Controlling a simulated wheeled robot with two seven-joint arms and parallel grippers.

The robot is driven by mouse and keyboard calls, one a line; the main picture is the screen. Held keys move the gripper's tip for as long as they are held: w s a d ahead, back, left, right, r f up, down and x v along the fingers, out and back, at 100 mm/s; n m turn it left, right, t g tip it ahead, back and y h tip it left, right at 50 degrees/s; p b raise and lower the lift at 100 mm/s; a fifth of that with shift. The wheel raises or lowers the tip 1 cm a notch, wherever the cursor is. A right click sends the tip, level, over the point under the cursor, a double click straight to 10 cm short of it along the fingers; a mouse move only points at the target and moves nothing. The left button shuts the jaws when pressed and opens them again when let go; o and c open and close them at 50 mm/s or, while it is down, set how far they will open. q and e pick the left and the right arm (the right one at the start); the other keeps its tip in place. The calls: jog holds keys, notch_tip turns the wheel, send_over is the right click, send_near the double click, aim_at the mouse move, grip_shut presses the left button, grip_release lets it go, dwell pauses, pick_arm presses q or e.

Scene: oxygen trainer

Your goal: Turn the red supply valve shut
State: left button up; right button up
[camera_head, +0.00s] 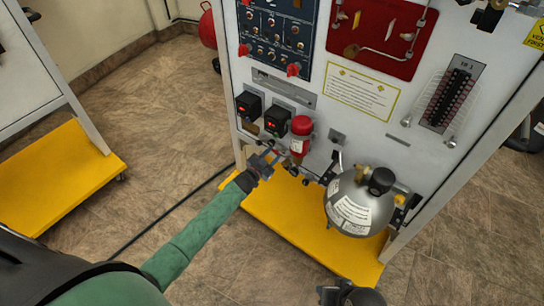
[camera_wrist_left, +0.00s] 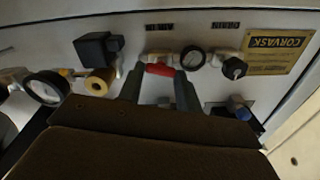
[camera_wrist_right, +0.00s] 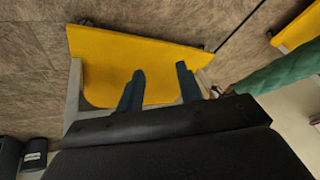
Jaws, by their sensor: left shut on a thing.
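The red supply valve (camera_wrist_left: 159,69) shows in the left wrist view as a small red handle on a fitting low on the white panel, below an "AIR IN" label. My left gripper (camera_wrist_left: 160,78) has one finger at each end of the handle and is shut on it. In the head view my left gripper (camera_head: 272,158) is at the panel's lower left, and I cannot make out the handle there. My right gripper (camera_wrist_right: 162,70) is open and empty, above the yellow base in its wrist view.
A red-capped cylinder (camera_head: 300,138) stands just above my left gripper. A grey tank (camera_head: 356,204) is to the right. A gauge (camera_wrist_left: 193,58) and a black knob (camera_wrist_left: 233,68) sit beside the valve.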

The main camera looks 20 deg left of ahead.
pick_arm(q)
jog(key=shift+f+m, duration=0.1)
jog(key=shift+m, duration=0.8)
jog(key=shift+m+b, duration=0.4)
jog(key=shift+m, duration=0.1)
jog(key=shift+s+d+f+m+b, duration=0.1)
jog(key=shift+m+b, duration=1.15)
jog(key=shift+m, duration=1.8)
jog(key=shift+d+f+m+b, duration=0.1)
jog(key=shift+m+b, duration=1.15)
jog(key=shift+m, duration=1.8)
pick_arm(e)
notch_tip(320, 180, down, 23)
jog(key=w+a+t, duration=0.1)
jog(key=a+t, duration=0.1)
jog(key=shift+w+f+m+t, duration=0.15)
jog(key=shift+w+m+t, duration=0.05)
jog(key=shift+m+t, duration=0.1)
jog(key=shift+a, duration=0.1)
pick_arm(q)
jog(key=o, duration=1)
jog(key=shift+r, duration=0.1)
